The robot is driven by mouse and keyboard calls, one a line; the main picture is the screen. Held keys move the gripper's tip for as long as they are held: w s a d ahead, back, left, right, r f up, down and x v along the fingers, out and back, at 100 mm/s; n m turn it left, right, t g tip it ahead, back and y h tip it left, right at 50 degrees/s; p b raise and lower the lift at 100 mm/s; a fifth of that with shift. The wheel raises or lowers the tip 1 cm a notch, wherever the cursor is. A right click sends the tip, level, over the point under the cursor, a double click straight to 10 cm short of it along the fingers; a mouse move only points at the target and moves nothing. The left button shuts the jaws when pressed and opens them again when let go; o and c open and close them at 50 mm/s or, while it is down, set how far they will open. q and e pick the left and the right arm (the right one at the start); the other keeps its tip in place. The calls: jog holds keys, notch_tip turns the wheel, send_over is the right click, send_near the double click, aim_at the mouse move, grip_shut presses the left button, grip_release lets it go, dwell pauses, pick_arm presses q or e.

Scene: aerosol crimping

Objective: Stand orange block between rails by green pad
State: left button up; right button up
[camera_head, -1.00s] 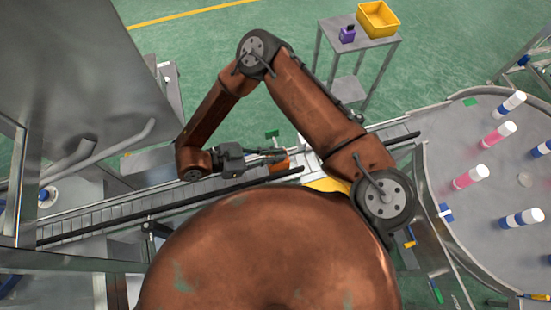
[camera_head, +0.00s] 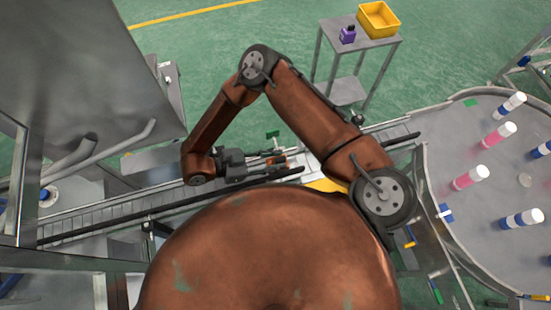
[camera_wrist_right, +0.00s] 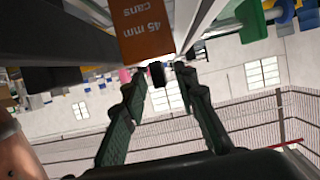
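The orange block (camera_head: 281,160) is at the conveyor by the rails, partly hidden by my right gripper in the head view. In the right wrist view, its brown-orange face (camera_wrist_right: 146,30), lettered "45 mm cans", lies beyond the fingers. My right gripper (camera_head: 278,164) is open, its fingers spread on either side of the block in the head view; the wrist view (camera_wrist_right: 162,85) shows nothing clamped between them. The small green pad (camera_head: 272,134) is at the far rail, just behind the block. Whether the block stands fully upright is unclear. My left gripper is out of view.
The near dark rail (camera_head: 190,204) runs along the conveyor (camera_head: 110,215). A round table (camera_head: 500,185) with several white-capped cans is at the right. A stand (camera_head: 347,50) holding a yellow bin (camera_head: 378,19) and purple item is behind. A grey machine fills the left.

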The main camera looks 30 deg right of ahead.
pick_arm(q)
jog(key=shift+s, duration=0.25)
pick_arm(e)
jog(key=shift+r, duration=0.15)
jog(key=shift+w+a, duration=0.15)
jog(key=shift+a, duration=0.2)
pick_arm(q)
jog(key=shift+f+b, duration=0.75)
pick_arm(e)
jog(key=v, duration=0.7)
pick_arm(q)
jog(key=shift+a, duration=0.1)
pick_arm(e)
jog(key=shift+d+r, duration=0.1)
